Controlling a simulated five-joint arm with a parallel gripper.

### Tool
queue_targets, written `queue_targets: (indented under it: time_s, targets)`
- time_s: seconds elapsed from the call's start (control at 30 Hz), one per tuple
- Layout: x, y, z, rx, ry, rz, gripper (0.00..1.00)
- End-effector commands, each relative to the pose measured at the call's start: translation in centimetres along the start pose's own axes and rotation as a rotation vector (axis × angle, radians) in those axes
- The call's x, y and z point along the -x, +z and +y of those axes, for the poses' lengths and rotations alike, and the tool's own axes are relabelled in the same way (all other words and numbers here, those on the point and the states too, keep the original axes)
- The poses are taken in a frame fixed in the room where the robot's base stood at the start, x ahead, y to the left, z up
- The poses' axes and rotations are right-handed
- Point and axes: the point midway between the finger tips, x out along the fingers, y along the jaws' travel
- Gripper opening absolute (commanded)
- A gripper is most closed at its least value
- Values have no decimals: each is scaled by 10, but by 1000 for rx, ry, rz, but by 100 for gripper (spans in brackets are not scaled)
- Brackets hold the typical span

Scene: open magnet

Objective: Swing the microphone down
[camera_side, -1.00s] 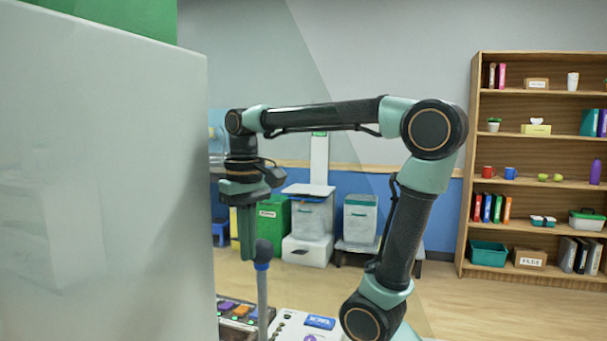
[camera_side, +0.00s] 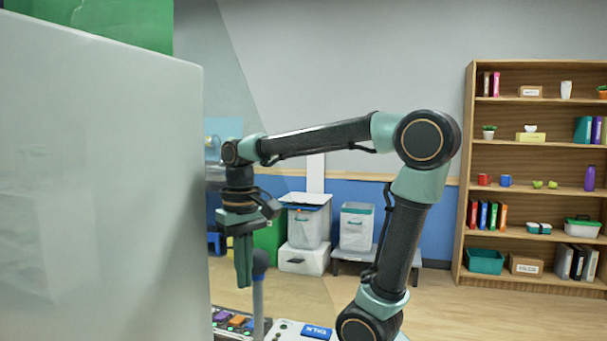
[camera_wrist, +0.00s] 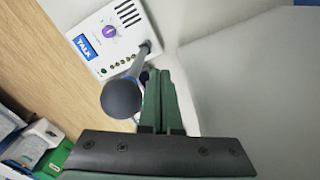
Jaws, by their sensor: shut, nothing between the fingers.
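The microphone (camera_side: 259,266) stands upright on a grey stem, with a dark blue-grey head, in the side view. In the wrist view its round head (camera_wrist: 121,98) shows close up, and its stem runs back to a white box with a blue TALK label (camera_wrist: 86,47) and a purple knob. My gripper (camera_side: 244,284) points down with its green fingers together, just left of the microphone head in the side view. In the wrist view the shut fingers (camera_wrist: 160,85) lie just right of the head and overlap the stem's side. I cannot tell whether they touch it.
A large pale panel (camera_side: 100,180) fills the left of the side view, close to my gripper. A panel with coloured buttons (camera_side: 234,322) lies low beside the white box (camera_side: 290,331). Bins (camera_side: 304,228) and a bookshelf (camera_side: 535,170) stand far behind.

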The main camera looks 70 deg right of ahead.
Motion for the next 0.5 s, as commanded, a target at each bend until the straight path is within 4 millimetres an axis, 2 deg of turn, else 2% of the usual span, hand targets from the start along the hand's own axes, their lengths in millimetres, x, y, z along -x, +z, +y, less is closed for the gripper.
queue_targets:
  time_s: [0.23, 0.5]
  targets:
    - [0, 0, 1, 0, 0, -1, 0]
    - [-1, -6, 10, -2, 0, -1, 0]
